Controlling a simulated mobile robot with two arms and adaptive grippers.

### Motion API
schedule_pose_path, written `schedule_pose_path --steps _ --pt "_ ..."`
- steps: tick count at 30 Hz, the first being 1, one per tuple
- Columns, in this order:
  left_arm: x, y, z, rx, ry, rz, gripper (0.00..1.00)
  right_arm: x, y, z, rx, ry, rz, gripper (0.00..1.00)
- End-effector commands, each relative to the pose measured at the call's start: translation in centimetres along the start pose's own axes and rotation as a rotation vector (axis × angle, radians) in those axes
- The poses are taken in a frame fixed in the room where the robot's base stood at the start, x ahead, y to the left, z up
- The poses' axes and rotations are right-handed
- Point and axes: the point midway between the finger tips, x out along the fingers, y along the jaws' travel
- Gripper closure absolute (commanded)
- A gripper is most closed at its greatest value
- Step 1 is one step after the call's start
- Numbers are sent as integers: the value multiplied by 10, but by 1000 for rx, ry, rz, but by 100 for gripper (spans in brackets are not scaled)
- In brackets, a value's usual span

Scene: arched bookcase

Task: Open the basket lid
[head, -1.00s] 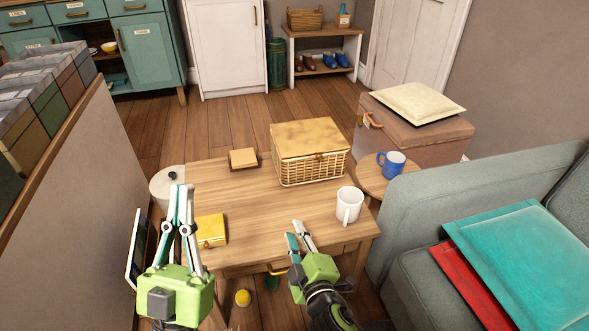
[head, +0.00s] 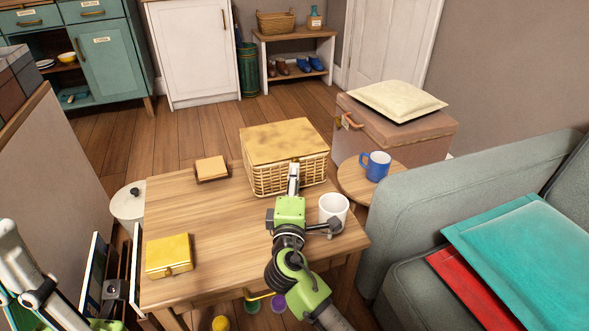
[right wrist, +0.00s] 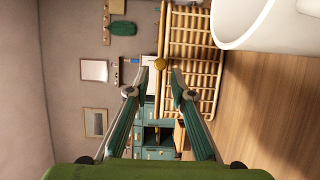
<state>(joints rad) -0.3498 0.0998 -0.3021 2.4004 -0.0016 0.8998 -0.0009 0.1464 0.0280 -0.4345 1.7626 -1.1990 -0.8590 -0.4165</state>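The wicker basket (head: 288,176) stands on the wooden table with its yellowish lid (head: 285,142) closed. My right gripper (head: 294,172) is at the basket's front side, below the lid's front edge. In the right wrist view the fingers (right wrist: 160,80) are apart with nothing between them. A small round brass clasp (right wrist: 160,63) on the basket (right wrist: 190,55) shows just beyond the fingertips. In the head view my gripper hides the clasp. Part of my left arm (head: 25,270) shows at the lower left; its fingertips cannot be made out.
A white mug (head: 333,209) stands close to the right of my right gripper. A yellow box (head: 169,257) and a small wooden box (head: 211,168) lie on the table (head: 215,225). A blue mug (head: 376,166) is on a side table. A sofa (head: 430,210) borders the right.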

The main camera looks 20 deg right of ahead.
Motion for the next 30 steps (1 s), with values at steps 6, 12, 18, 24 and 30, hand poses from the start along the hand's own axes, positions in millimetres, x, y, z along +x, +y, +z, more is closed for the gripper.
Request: schedule_pose_path --steps 6,12,18,24,30 --pt "-10 -1 3 0 1 1 100 37 -2 0 0 1 2 78" --pt "-8 0 4 1 10 8 100 50 -1 0 1 1 0 78" --pt "-7 0 5 1 8 8 100 51 0 0 1 1 -1 78" --pt "-6 0 3 1 12 8 100 51 0 0 1 1 -1 100" --pt "-5 0 2 2 16 6 100 50 0 0 0 1 -1 100"
